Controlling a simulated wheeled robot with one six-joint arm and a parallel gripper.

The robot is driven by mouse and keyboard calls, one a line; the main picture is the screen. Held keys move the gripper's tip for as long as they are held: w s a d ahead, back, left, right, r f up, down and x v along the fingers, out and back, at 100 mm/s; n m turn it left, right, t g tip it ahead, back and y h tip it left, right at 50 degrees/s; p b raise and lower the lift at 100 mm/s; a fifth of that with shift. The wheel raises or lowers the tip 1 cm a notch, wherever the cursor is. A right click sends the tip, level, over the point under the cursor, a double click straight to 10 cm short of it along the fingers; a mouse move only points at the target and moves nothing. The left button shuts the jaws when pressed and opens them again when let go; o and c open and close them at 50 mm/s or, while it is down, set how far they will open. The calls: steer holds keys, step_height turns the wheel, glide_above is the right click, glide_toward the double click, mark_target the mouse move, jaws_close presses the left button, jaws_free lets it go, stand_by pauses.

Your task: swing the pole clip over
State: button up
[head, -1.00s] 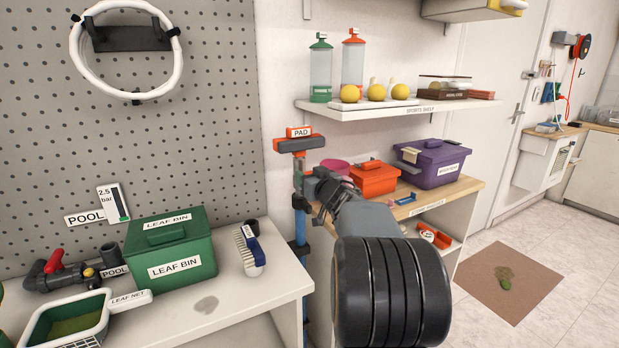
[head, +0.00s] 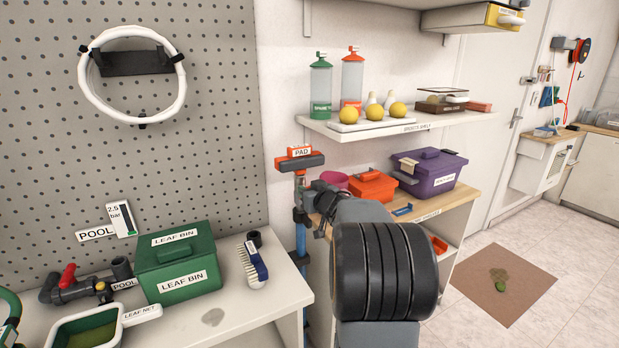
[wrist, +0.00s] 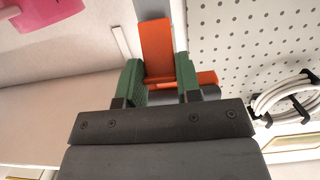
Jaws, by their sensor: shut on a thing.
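A blue upright pole (head: 301,232) stands at the right end of the pegboard. Its crosspiece (head: 300,163) carries an orange PAD tag at the top. My gripper (head: 306,207) is beside the upper pole, below the crosspiece; its fingertips are small and partly hidden there. In the wrist view, my gripper's green fingers (wrist: 161,84) are shut on an orange tab (wrist: 157,45), which I take to be the pole clip. An orange bar (wrist: 207,78) shows behind the right finger. The clip's hinge and its exact angle to the pole cannot be made out.
A green leaf bin (head: 176,262) and a brush (head: 252,264) are on the bench to the left. A shelf (head: 420,124) with bottles and yellow balls overhangs at right. Orange (head: 372,186) and purple (head: 430,172) boxes stand behind my arm.

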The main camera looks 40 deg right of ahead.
steer(key=shift+w+r+g+p, duration=0.3)
steer(key=shift+r+g+p, duration=0.3)
steer(key=shift+p, duration=2.5)
steer(key=shift+w+r+g+p, duration=0.3)
steer(key=shift+g+p, duration=0.5)
steer(key=shift+p, duration=2.3)
steer(key=g+p, duration=0.1)
steer(key=p, duration=0.2)
steer(key=shift+w+f+p, duration=0.1)
steer(key=shift+w+p, duration=0.05)
steer(key=shift+p, duration=0.15)
steer(key=shift+y+p, duration=0.3)
steer(key=shift+p, duration=0.05)
steer(key=shift+w+d+f+p, duration=0.1)
steer(key=shift+f+p, duration=0.15)
steer(key=shift+p, duration=0.25)
steer(key=o, duration=0.9)
steer(key=shift+p+v, duration=0.95)
steer(key=shift+v, duration=6)
